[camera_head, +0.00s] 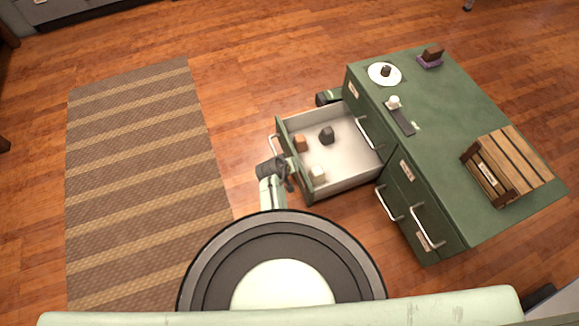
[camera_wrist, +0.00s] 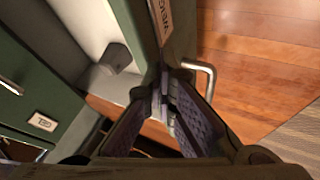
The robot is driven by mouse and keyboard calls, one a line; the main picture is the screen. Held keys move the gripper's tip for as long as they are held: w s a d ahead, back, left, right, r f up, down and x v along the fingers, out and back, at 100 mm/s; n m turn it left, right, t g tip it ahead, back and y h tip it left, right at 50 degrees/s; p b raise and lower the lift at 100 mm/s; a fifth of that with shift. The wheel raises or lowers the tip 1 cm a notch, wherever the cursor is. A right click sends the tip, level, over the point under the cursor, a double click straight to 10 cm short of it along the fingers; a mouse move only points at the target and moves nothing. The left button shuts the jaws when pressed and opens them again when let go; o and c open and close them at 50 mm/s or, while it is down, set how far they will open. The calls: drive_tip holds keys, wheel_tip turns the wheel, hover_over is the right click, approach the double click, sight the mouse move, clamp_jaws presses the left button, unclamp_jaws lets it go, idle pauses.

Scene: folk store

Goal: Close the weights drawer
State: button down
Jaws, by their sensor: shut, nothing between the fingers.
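The weights drawer (camera_head: 350,158) is pulled out from the left side of the green cabinet in the head view. It holds a dark block (camera_head: 326,135), a brown block (camera_head: 299,144) and a pale block (camera_head: 317,174). Its metal handle (camera_wrist: 208,78) and a partly visible label (camera_wrist: 161,17) show on the green drawer front in the wrist view. My gripper (camera_head: 289,184) is at the outer side of the drawer front, near its lower end in the head view. In the wrist view my gripper (camera_wrist: 165,90) is shut and empty beside the handle; contact with the front is unclear.
The green cabinet top (camera_head: 455,130) holds a white plate (camera_head: 378,77), a dark strip (camera_head: 401,121) and a wooden crate (camera_head: 482,180). Other handled drawers (camera_head: 418,205) below look shut. Open wood floor and a striped rug (camera_head: 140,180) lie to the left.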

drive_tip(key=w+d+b, duration=0.3)
drive_tip(key=w+d, duration=0.1)
drive_tip(key=d, duration=0.8)
drive_tip(key=w+d+b, duration=0.3)
drive_tip(key=w+d, duration=0.1)
drive_tip(key=d, duration=0.9)
drive_tip(key=shift+b, duration=0.4)
drive_tip(key=shift+a, duration=0.1)
